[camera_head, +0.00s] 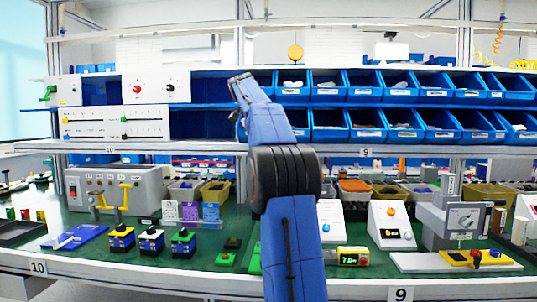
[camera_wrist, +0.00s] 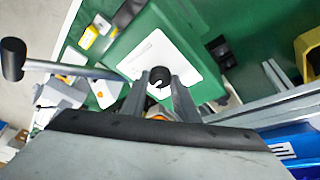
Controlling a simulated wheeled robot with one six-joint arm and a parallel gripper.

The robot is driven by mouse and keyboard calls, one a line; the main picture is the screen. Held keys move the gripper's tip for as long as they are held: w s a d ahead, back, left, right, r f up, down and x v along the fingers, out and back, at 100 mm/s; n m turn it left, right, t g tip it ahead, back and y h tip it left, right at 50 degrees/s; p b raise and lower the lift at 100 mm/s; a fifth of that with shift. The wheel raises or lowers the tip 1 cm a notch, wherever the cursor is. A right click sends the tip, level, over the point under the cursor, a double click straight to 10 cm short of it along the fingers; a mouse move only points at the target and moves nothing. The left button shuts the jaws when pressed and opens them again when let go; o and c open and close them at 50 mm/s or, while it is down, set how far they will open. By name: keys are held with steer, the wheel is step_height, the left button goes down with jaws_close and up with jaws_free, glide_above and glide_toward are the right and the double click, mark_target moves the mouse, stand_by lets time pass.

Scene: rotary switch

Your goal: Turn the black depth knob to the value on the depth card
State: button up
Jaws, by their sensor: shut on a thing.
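In the wrist view my gripper (camera_wrist: 159,84) is shut on a black round knob (camera_wrist: 158,74), one finger on each side of it. The knob stands on a white plate (camera_wrist: 139,61) on top of a green box (camera_wrist: 197,62). Its pointer and scale are too small to read. In the head view my blue arm crosses the middle, and I cannot make out the gripper or this knob there. Three small cards, white (camera_head: 170,210), purple (camera_head: 190,211) and blue (camera_head: 211,212), stand on the bench, their print unreadable. I cannot tell which card is the depth card.
A yellow meter (camera_head: 353,257) with a lit display, apparently 7.0, sits right of my arm. Behind it is a white console (camera_head: 391,225) with an orange button. Blue bins (camera_head: 370,118) fill the shelves.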

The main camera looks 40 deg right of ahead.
steer(key=shift+m, duration=0.5)
steer(key=o, duration=0.8)
